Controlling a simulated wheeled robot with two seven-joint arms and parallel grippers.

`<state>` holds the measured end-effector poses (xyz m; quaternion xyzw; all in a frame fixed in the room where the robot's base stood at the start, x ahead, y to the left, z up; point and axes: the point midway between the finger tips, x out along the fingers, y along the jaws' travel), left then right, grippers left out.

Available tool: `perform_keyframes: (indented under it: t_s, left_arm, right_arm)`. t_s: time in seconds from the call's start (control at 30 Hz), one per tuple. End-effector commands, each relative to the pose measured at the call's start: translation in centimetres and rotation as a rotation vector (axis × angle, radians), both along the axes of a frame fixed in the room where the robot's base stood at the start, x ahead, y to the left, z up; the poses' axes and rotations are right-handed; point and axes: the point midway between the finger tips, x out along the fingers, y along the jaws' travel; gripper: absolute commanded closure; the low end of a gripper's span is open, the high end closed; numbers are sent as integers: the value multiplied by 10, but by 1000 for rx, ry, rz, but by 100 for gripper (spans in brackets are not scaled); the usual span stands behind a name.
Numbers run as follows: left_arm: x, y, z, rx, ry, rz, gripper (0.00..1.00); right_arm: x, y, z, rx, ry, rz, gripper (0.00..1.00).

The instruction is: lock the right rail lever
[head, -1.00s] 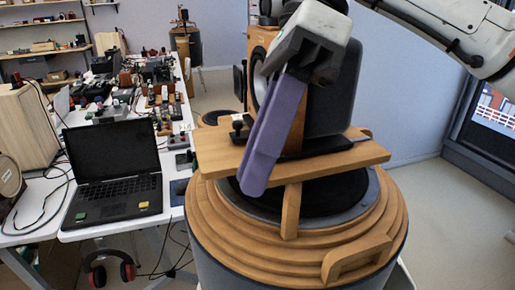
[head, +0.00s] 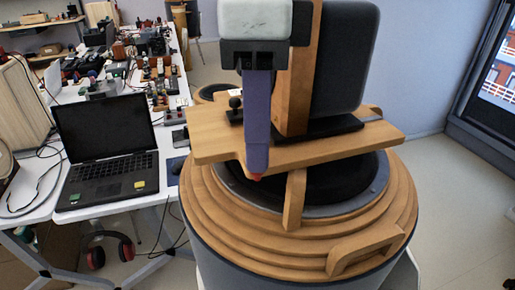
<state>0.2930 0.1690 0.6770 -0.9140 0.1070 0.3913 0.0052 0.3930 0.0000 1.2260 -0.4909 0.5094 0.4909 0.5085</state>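My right gripper (head: 256,172) hangs down from the top centre, with purple fingers in front of the wooden crossboard (head: 345,143). Its fingers are seen edge-on, so I cannot tell their opening; a small red spot shows at the tip. A black lever with a round knob (head: 236,103) stands on the board just left of the fingers. The dark speaker (head: 345,65) with a wooden front panel (head: 298,75) stands on a black base plate (head: 340,128) on the board. I cannot make out a distinct lever at the right end. My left gripper is not in view.
The board lies across a round, stepped wooden turntable (head: 230,225) with a wooden handle (head: 365,248) at front right. A laptop (head: 105,150) sits on a white table at left, with headphones (head: 110,250) below. Floor at right is clear.

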Motion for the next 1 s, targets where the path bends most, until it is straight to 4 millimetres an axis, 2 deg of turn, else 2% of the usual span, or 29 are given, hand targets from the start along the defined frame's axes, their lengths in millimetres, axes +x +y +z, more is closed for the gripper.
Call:
perform_keyframes:
  t_s: [0.2,0.5,0.63,0.67,1.0]
  left_arm:
    - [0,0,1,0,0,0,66]
    - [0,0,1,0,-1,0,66]
    - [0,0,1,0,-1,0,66]
    - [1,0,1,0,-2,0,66]
    - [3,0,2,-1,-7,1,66]
  right_arm:
    - [0,0,-21,0,0,0,78]
    - [0,0,-23,1,0,0,78]
    - [0,0,-23,1,0,1,98]
    - [0,0,-23,1,0,1,100]
    - [0,2,-23,1,0,-34,100]
